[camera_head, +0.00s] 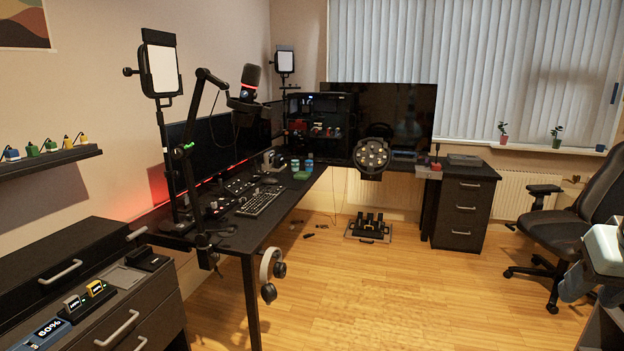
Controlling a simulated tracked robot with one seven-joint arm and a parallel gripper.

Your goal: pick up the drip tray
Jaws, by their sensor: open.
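I cannot make out a drip tray for certain. A small machine (273,159), possibly a coffee maker, stands on the dark desk in the far corner, too small to show whether a tray is in it. A flat green item (302,175) lies near it beside blue and green cups or cans (308,164). My gripper's fingers do not show; only a white and blue-grey part, probably of my arm, shows at the right edge.
The L-shaped desk (232,240) carries a keyboard (262,201), monitors and a steering wheel (371,156). Pedals (369,227) stand on the floor. A drawer unit (125,312) is near left, an office chair (560,232) right. Open wooden floor lies between.

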